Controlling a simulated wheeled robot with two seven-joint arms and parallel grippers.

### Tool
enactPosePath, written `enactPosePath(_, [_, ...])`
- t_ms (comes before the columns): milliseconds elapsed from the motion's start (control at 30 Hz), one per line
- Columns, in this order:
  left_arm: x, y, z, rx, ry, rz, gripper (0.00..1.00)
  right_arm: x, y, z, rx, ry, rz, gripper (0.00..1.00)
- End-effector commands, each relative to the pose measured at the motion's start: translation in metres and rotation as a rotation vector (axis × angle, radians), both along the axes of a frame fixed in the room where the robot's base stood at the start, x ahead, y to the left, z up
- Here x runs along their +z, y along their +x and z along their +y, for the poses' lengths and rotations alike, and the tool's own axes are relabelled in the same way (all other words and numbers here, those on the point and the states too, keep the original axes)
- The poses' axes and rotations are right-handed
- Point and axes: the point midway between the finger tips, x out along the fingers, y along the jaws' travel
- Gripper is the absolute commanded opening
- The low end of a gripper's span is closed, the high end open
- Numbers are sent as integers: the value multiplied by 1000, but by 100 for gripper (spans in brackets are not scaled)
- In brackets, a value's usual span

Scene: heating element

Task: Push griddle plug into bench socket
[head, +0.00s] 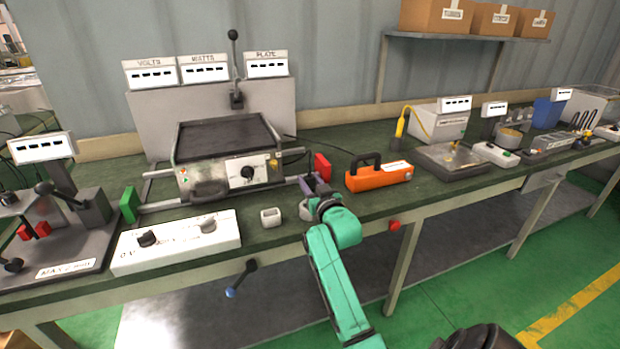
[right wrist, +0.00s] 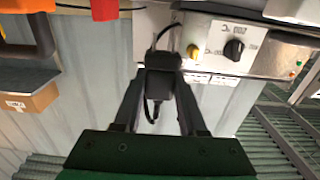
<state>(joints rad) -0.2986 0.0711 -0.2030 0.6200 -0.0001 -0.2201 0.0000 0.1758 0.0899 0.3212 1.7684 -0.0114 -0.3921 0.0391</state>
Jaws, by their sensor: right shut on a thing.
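The griddle (head: 225,140) stands on the bench with its control knob facing front; its front panel (right wrist: 228,42) also shows in the right wrist view. My right gripper (head: 316,187) is just right of the griddle, over the bench's front part. In the right wrist view its fingers are shut on the black plug (right wrist: 162,82), with a dark cord looping from it. The plug is hard to make out in the head view. A small white box (head: 270,217) sits on the bench left of the gripper; I cannot tell whether it is the bench socket. My left gripper is out of view.
An orange device (head: 379,177) with a black handle stands right of my gripper, and a red block (head: 322,166) stands just behind it. A long white control box (head: 177,241) lies at the front left. Green bench top shows between these things.

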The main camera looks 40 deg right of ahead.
Motion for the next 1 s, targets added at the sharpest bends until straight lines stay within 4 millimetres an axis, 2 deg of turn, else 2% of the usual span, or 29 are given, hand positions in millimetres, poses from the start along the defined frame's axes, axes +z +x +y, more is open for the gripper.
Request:
enactPosePath(33, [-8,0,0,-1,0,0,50,-10,0,0,-1,0,1,0])
enactPosePath(200, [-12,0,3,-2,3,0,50,-19,0,0,-1,0,-1,0])
enactPosePath(1000, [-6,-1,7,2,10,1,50,-18,0,0,0,0,0,0])
